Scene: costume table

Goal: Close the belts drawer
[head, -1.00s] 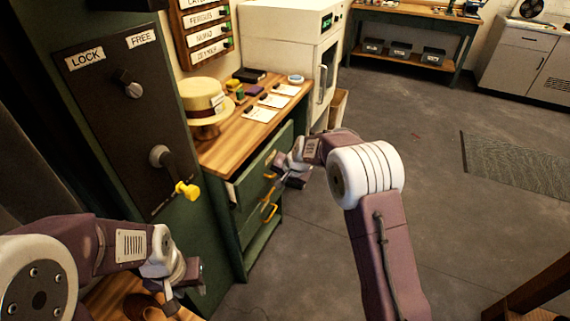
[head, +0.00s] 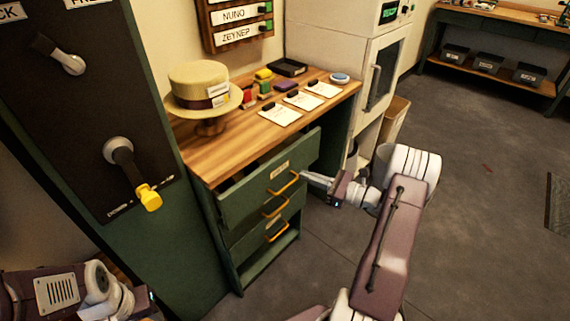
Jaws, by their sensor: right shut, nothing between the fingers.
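The green drawer unit (head: 225,262) stands under the wooden counter. Its top drawer (head: 245,200) has a small label (head: 279,170), too small to read, and a yellow handle (head: 284,184). This drawer stands out from the unit, with a dark gap behind its front's upper edge. More yellow handles (head: 277,232) show below. I cannot tell by label which drawer is for belts. My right gripper (head: 314,180) is shut and empty, its tips close to the right side of the top drawer's front; contact is unclear. My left gripper (head: 150,302) is at the lower left, mostly hidden.
A straw hat (head: 205,88) on a stand, cards (head: 280,114) and small items lie on the counter (head: 210,150). A dark green cabinet with a yellow-tipped lever (head: 148,196) stands at the left. A white oven-like unit (head: 375,70) is behind. Floor (head: 480,210) at right is clear.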

